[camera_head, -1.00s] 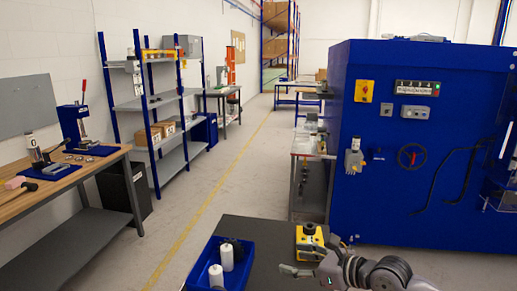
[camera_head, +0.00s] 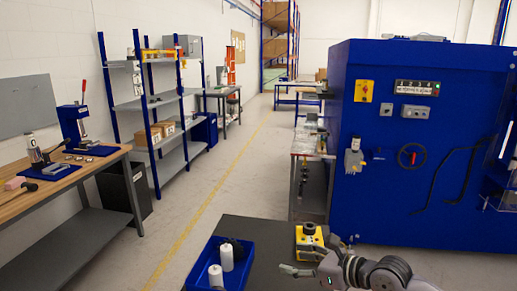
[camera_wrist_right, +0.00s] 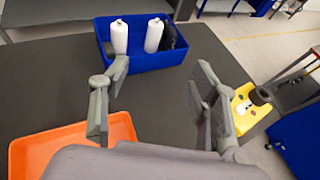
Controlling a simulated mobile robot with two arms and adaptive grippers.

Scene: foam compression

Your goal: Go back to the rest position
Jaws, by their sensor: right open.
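My right gripper (camera_head: 308,256) is at the lower right of the head view, above the dark table (camera_head: 263,232). In the right wrist view, its two fingers (camera_wrist_right: 160,78) are spread apart with nothing between them. It is on the near side of a blue bin (camera_wrist_right: 160,57) and apart from it. My left gripper is in neither view.
The bin holds two white bottles (camera_wrist_right: 119,37) and a dark item. A yellow device (camera_wrist_right: 246,105) with a black knob sits to the right on the table. An orange tray (camera_wrist_right: 122,128) lies to the left. A large blue machine (camera_head: 400,190) stands behind my right arm.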

